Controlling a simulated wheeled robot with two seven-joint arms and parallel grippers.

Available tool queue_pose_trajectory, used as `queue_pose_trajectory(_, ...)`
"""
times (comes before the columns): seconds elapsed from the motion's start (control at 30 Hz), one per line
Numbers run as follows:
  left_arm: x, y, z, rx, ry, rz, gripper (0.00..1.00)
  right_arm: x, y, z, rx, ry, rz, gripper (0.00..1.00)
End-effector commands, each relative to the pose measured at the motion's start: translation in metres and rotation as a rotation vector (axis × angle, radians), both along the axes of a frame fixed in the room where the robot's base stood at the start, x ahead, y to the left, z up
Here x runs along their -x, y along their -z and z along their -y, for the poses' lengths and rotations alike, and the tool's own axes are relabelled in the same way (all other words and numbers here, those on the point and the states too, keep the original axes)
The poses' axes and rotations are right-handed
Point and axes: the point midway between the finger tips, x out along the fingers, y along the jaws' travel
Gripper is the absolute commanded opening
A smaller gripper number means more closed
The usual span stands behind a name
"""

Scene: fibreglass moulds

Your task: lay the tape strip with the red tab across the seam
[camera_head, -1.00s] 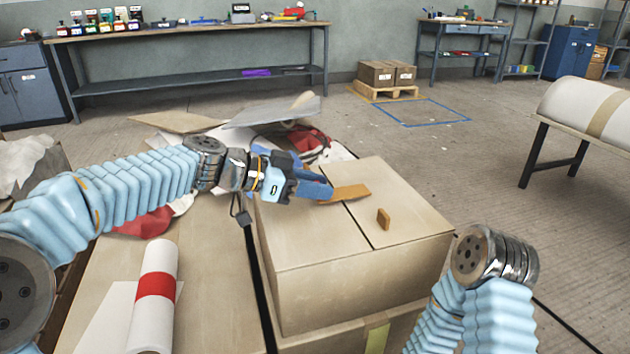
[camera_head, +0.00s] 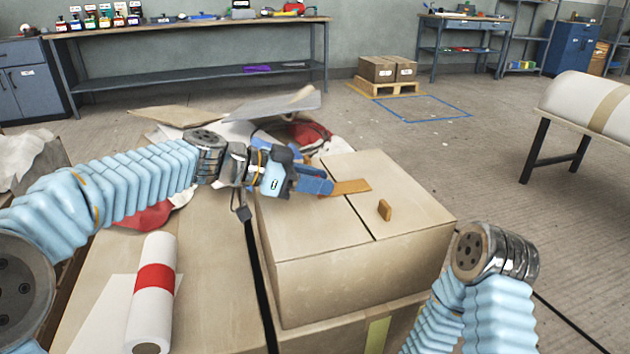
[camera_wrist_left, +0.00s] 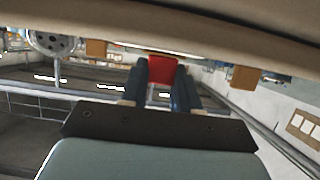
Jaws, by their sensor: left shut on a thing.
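The tape strip (camera_head: 352,187) is a short tan band in the head view. It reaches right from my left gripper (camera_head: 322,186) over the dark seam (camera_head: 359,218) on top of the cardboard box (camera_head: 408,205). I cannot tell whether its whole length touches the box. In the left wrist view the red tab (camera_wrist_left: 162,68) sits between the two dark fingers of my left gripper (camera_wrist_left: 162,82), which is shut on it. The fingers hide the tab in the head view. My right arm shows at the lower right, but its gripper does not show.
A small tan block (camera_head: 384,210) stands on the box top, right of the seam. A white roll with a red band (camera_head: 154,282) lies on the lower left surface. Sheets and cloth (camera_head: 270,108) are heaped behind the box.

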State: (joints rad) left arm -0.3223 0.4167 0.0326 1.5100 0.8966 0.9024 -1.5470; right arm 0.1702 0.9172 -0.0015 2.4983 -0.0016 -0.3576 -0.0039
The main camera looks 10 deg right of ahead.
Motion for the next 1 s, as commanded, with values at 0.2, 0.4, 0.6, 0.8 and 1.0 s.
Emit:
queue_pose_trajectory(0.2,-0.0001,0.0039,-0.0003,0.000,0.000,0.000,0.00,0.0000,0.0059,0.0000,0.000,0.000,0.000,0.00)
queue_pose_trajectory(0.4,-0.0001,0.0038,-0.0003,-0.001,0.000,-0.001,0.00,0.0000,0.0056,0.0000,0.000,0.000,0.000,0.00)
queue_pose_trajectory(0.6,-0.0001,0.0039,-0.0003,-0.001,0.000,-0.001,0.49,0.0000,0.0056,0.0000,0.000,0.000,0.000,0.00)
queue_pose_trajectory(0.8,-0.0001,0.0037,-0.0002,-0.001,0.000,0.000,0.60,0.0001,0.0056,0.0000,0.000,0.000,0.000,0.00)
queue_pose_trajectory(1.0,-0.0001,0.0036,-0.0002,0.000,0.000,0.000,0.60,0.0006,0.0050,-0.0018,-0.005,-0.003,-0.004,0.00)
